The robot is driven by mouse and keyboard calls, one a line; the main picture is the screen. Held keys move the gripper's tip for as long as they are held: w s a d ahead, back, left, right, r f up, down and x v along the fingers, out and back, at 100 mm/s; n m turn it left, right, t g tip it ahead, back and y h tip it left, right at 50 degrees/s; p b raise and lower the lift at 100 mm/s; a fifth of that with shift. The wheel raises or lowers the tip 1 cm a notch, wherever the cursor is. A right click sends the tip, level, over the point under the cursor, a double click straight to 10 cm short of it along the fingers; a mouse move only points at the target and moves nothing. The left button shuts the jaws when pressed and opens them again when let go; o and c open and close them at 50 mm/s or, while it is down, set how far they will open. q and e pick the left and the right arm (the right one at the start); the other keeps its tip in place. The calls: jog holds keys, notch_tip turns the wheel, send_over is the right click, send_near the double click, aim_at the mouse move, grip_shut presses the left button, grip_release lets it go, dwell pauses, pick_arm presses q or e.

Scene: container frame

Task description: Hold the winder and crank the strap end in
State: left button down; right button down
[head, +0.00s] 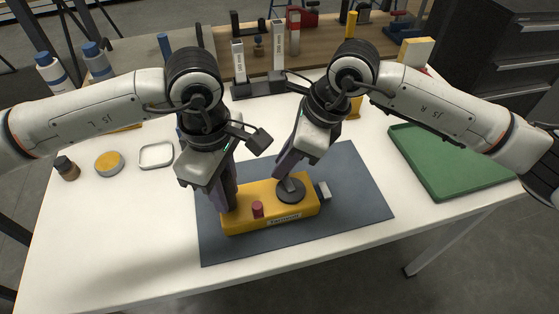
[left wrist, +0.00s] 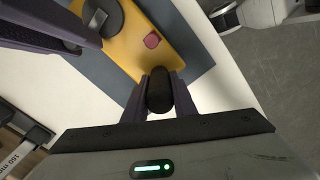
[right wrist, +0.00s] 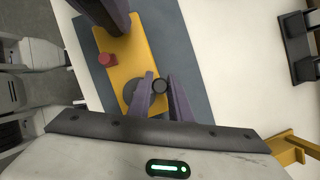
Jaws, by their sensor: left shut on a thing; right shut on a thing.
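The yellow winder (head: 275,205) lies on a dark grey mat (head: 350,190). The strap end is not clearly visible.
A green tray (head: 430,170) stands at the right. A dark rack (head: 258,86) stands behind my grippers. The front of the table is clear.

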jog(key=m, duration=0.1)
jog(key=d+m+t, duration=0.1)
jog(key=m, duration=0.1)
jog(key=shift+w+d+m, duration=0.1)
jog(key=shift+m, duration=0.2)
jog(key=shift+d+m+t+h, duration=0.3)
jog(key=shift+m+h, duration=0.05)
jog(key=shift+m, duration=0.55)
jog(key=shift+d+m+t+h, duration=0.25)
jog(key=shift+m+t+h, duration=0.1)
jog(key=shift+m, duration=0.55)
jog(key=c, duration=1.6)
grip_release()
jog(key=v, duration=1.2)
